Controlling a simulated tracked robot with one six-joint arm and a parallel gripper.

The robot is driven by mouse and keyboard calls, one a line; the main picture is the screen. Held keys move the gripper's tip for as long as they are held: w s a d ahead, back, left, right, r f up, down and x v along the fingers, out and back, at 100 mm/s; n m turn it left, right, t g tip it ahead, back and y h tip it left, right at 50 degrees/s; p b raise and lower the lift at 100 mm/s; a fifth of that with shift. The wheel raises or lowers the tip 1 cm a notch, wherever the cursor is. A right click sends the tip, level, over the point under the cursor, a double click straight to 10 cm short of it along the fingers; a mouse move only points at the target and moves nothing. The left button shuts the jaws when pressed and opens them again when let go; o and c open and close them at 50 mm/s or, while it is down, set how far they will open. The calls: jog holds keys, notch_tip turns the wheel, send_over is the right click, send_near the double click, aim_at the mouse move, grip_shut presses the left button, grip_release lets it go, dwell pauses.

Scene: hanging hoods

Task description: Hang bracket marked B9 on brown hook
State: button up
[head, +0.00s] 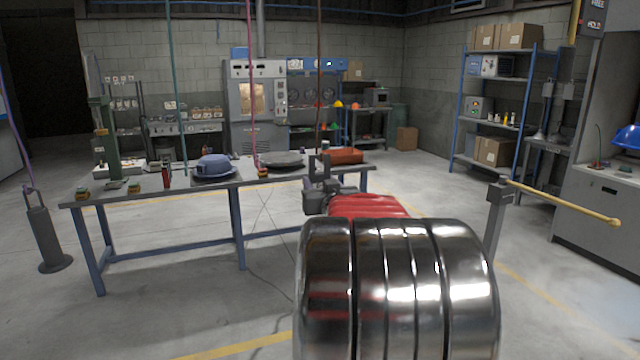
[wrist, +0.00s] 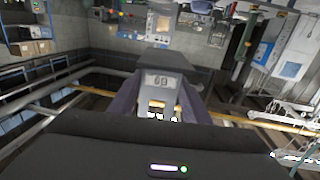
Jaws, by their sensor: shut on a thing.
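My gripper (wrist: 158,108) is shut on a dark grey bracket (wrist: 160,60). In the wrist view the bracket sits between the two fingers, with a small pale label that looks upside down and may read B9. In the head view my gripper (head: 322,192) is beyond my red and chrome arm, above the right part of the workbench's front edge. The held bracket shows there only as a small dark shape (head: 319,166). A brown line (head: 319,80) hangs from above and comes down just behind this shape in the picture. Its hook end is not clear.
The workbench (head: 150,193) carries a blue hood (head: 214,166), a dark flat piece (head: 282,158) and a red-brown bundle (head: 343,156). Teal (head: 172,80) and pink (head: 251,90) lines hang over it. A yellow bar (head: 565,203) juts out at right.

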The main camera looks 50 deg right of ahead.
jog(key=o, duration=1.1)
jog(key=shift+r, duration=0.1)
jog(key=o, duration=0.4)
jog(key=shift+c, duration=0.2)
jog(key=v, duration=1.4)
jog(key=shift+w, duration=0.1)
